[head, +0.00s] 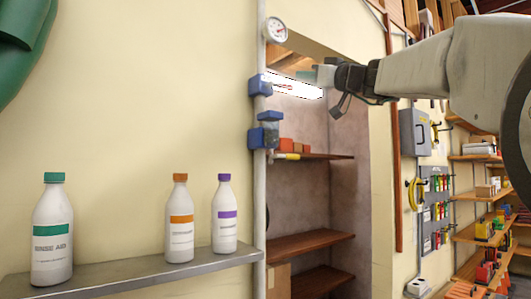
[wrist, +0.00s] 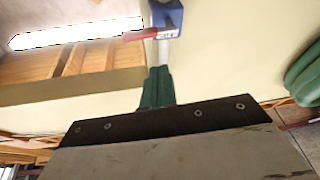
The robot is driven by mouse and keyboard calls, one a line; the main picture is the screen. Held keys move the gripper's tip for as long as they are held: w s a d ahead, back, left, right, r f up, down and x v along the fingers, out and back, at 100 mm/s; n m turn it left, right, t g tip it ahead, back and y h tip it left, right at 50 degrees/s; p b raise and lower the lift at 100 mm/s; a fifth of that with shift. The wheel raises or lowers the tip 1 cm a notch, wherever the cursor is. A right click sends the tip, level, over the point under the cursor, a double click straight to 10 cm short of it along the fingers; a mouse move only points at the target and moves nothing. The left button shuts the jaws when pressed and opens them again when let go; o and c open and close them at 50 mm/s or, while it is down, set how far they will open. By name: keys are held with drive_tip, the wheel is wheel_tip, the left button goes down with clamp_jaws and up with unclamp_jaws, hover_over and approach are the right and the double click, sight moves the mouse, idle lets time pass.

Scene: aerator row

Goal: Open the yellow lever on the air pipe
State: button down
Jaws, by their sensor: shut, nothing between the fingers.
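The air pipe (head: 259,200) runs upright along the wall edge beside the shelf niche. A yellow lever (head: 288,156) sticks out sideways to the right from the pipe, below a blue unit with a dark bowl (head: 270,134). Higher up, a blue valve (head: 260,85) has a red lever pointing right; this valve (wrist: 166,14) and its red lever (wrist: 148,33) also show in the wrist view. My gripper (head: 304,75) is shut and empty, at about the height of the blue valve and above the yellow lever. Its green fingers (wrist: 156,86) are together in the wrist view. The yellow lever is not visible there.
A round gauge (head: 276,29) tops the pipe. A bright light strip (head: 298,87) shows behind my gripper. Three bottles stand on a grey shelf (head: 140,271) at left. The niche holds wooden shelves (head: 305,243). A grey box (head: 415,131) hangs at right.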

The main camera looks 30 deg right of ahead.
wheel_tip(320, 180, down, 2)
drive_tip(key=a+n+g, duration=0.1)
drive_tip(key=a+g, duration=0.1)
drive_tip(key=g, duration=0.2)
drive_tip(key=m+g+h, duration=0.5)
hover_over(288, 156)
drive_tip(key=s+d, duration=0.3)
wheel_tip(288, 156, down, 11)
drive_tip(key=f, duration=0.1)
drive_tip(key=w+f, duration=0.1)
drive_tip(key=f, duration=0.2)
drive_tip(key=shift+w+a+f, duration=0.3)
